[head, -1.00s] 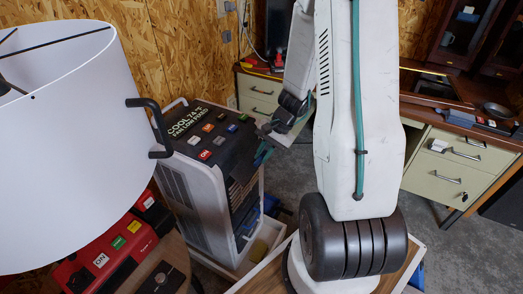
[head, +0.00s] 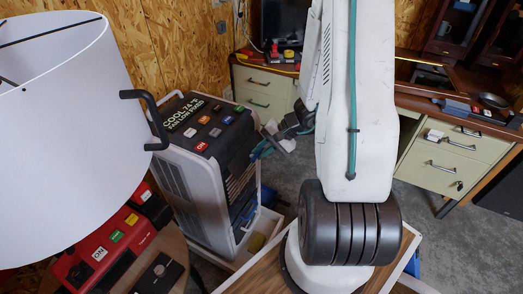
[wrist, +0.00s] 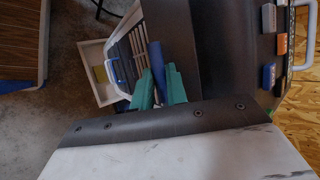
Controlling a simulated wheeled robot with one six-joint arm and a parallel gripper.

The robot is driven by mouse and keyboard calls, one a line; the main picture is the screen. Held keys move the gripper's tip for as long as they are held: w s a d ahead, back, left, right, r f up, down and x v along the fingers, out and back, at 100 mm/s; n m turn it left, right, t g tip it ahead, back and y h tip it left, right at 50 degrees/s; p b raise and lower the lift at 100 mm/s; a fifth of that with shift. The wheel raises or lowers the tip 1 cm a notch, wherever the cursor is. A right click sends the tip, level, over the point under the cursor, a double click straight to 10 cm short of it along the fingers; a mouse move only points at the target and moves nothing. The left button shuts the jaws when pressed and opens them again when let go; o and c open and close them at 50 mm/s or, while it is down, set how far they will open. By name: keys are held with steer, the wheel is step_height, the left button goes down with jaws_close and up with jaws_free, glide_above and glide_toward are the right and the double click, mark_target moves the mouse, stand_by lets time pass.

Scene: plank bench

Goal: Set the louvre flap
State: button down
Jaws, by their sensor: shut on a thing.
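The air conditioner (head: 190,185) is a white and grey upright unit with a dark sloping top panel that reads COOL 74°F, FAN LOW FIXED. Its dark louvre front (head: 238,190) faces right. In the wrist view, the pale slatted grille (wrist: 130,52) lies beyond the fingers. My gripper (head: 258,151) is at the upper part of that front. In the wrist view, the teal fingers of my gripper (wrist: 159,80) are shut on a blue bar, the louvre flap (wrist: 156,58). The gripped end is partly hidden by the fingers. The flap's exact angle cannot be told.
A large white lampshade (head: 65,140) and a red button box (head: 105,245) stand close at the left. A pale tray (head: 262,235) lies at the unit's foot. Cream drawer desks (head: 455,160) stand behind. Grey floor (head: 290,165) is open between.

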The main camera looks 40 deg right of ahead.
steer(key=c, duration=1.4)
jaws_free()
steer(key=v, duration=0.7)
steer(key=shift+s+d+r, duration=0.15)
steer(key=shift+d+r, duration=0.1)
